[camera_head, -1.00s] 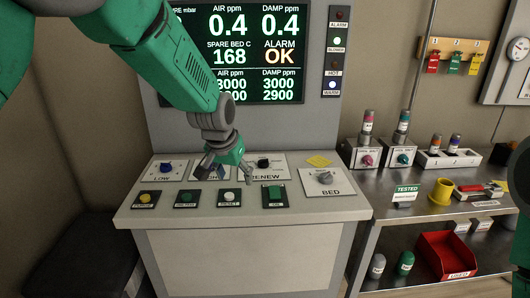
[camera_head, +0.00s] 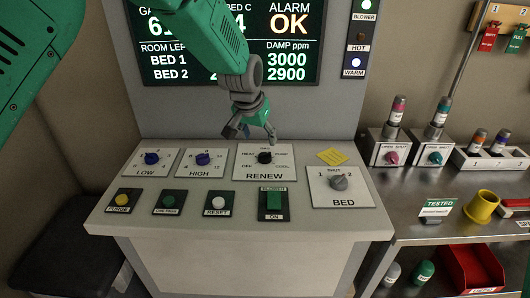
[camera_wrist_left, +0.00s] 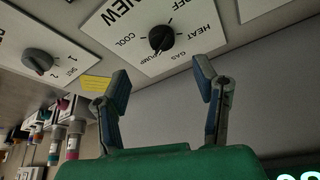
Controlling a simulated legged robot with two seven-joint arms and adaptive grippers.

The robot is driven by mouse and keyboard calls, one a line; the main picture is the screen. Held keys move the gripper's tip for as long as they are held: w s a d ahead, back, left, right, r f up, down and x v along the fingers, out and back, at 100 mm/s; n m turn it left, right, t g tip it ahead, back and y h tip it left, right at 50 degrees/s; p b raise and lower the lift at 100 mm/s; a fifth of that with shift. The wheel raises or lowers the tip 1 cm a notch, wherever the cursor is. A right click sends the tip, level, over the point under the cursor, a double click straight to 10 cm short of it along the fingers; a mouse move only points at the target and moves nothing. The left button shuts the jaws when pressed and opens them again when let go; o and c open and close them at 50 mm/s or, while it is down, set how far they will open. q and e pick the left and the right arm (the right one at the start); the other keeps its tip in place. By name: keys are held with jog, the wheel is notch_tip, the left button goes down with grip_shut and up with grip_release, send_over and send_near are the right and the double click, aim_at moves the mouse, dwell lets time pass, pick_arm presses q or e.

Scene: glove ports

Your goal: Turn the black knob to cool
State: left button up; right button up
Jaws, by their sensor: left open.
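The black knob (camera_head: 264,157) sits on the white RENEW plate (camera_head: 258,174), at the back of the sloped console top. The knob shows closer in the left wrist view (camera_wrist_left: 161,38), with COOL, PUMP, GAS, HEAT and OFF printed around it. Its pointer seems to face the GAS and PUMP side, but I cannot tell exactly. My left gripper (camera_head: 251,134) is open just behind and above the knob. In the left wrist view its two fingertips (camera_wrist_left: 162,78) are apart, with the knob beyond the gap and nothing between them. My right gripper is not in view.
The grey BED knob (camera_head: 339,183) and a yellow note (camera_head: 333,156) are right. Buttons and the green BLOWER switch (camera_head: 273,202) line the front. The display wall (camera_head: 180,122) rises behind.

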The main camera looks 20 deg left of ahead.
aim_at(264, 155)
pick_arm(q)
jog(key=x, duration=1)
jog(key=shift+w+a+f+p, duration=0.1)
jog(key=shift+w+a+p, duration=0.1)
jog(key=shift+p, duration=0.15)
jog(key=shift+d, duration=0.2)
jog(key=shift+c, duration=0.8)
jog(key=shift+s, duration=0.1)
jog(key=c, duration=1)
